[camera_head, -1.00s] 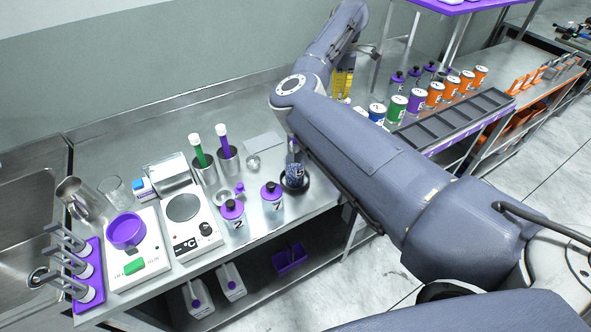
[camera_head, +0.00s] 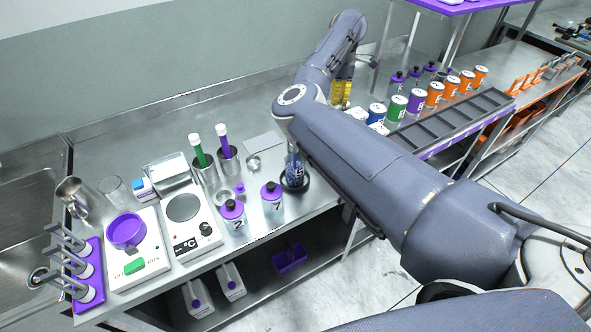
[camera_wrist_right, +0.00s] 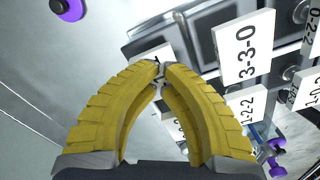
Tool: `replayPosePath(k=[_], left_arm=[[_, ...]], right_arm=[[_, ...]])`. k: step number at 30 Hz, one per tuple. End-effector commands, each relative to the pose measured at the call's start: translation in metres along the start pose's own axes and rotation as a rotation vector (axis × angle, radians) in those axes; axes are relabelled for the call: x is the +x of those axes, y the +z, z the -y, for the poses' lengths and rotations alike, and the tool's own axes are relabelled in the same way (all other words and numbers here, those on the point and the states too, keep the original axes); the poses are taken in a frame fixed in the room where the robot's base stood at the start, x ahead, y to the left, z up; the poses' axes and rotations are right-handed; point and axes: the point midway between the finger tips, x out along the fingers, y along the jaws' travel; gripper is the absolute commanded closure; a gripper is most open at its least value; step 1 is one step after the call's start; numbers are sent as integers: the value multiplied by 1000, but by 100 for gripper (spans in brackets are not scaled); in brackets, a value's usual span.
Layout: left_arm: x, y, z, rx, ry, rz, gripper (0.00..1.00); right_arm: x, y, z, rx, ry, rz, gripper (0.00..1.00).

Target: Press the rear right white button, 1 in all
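My right gripper (camera_wrist_right: 162,72) shows its two yellow fingers in the right wrist view, their tips together with nothing seen between them. In the head view the yellow fingers (camera_head: 342,92) point down at the back of the bench, partly hidden by my arm. White plates marked 3-3-0 (camera_wrist_right: 245,48) and 1-2-2 (camera_wrist_right: 241,108) lie right of the fingertips, by dark grey blocks (camera_wrist_right: 190,38). White pieces (camera_head: 378,128) show beside my arm in the head view. I cannot tell which is the rear right white button, or whether the tips touch anything. My left gripper is not in view.
Coloured cans (camera_head: 396,108) and a dark compartment tray (camera_head: 450,122) stand to the right. The bench back is mostly clear.

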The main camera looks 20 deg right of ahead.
Motion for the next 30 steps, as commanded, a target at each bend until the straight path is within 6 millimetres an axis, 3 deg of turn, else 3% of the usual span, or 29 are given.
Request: replayPosePath(k=[30], left_arm=[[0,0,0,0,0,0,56]], right_arm=[[-45,0,0,0,0,-1,100]])
